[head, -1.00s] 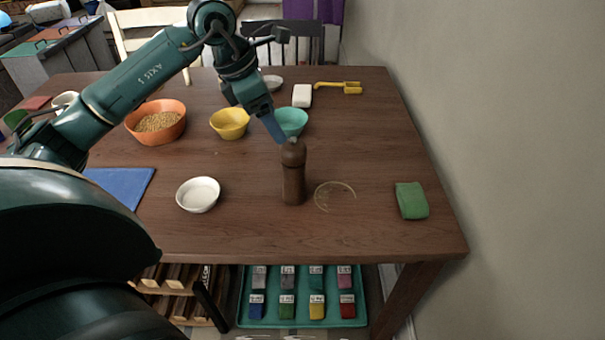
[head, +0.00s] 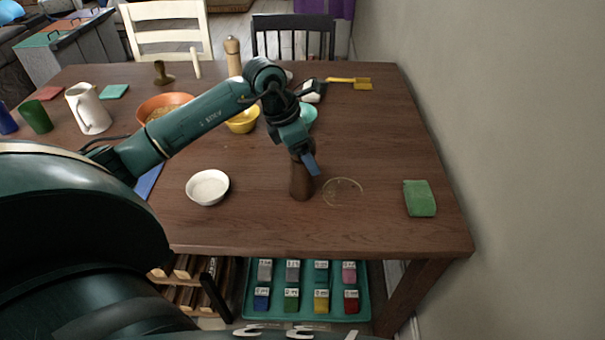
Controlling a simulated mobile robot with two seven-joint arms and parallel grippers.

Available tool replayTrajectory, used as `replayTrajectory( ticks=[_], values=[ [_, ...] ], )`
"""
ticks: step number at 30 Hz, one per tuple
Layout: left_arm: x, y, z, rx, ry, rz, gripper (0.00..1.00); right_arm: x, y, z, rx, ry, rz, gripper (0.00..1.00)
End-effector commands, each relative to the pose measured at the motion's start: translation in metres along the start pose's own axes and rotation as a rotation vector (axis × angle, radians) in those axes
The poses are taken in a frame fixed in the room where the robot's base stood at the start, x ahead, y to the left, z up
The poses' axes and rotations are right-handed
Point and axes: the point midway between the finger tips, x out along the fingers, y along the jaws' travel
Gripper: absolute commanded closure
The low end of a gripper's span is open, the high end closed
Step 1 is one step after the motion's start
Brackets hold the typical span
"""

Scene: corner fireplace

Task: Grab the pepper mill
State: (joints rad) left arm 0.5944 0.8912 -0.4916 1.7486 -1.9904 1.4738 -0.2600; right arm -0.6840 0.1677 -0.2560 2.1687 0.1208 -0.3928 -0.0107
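A dark brown pepper mill (head: 301,184) stands upright on the wooden table, near its front edge. My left gripper (head: 309,162) comes in from the left at the mill's upper part and hides its top. One blue finger shows in front of the mill, on its right side. The other finger is hidden, so I cannot tell whether the gripper is around the mill or only beside it. A lighter, tall wooden mill-shaped item (head: 233,57) stands at the back. My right gripper is out of view.
A white bowl (head: 208,187) is left of the mill; a faint ring-shaped mark (head: 343,192) and a green sponge (head: 420,198) lie right. Yellow (head: 242,121) and orange (head: 165,103) bowls stand behind. A wall (head: 500,120) borders the table's right side.

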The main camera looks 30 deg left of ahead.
Motion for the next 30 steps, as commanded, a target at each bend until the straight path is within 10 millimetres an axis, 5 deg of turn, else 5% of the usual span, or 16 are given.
replayTrajectory(
  ticks=[4, 30],
  values=[
    [-0.0001, 0.0001, -0.0001, 0.000, 0.000, 0.000, 0.25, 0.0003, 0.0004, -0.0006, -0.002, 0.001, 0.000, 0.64],
    [-0.0014, 0.0004, 0.0005, 0.000, -0.002, 0.001, 0.94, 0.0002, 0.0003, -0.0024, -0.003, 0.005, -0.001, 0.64]
  ],
)
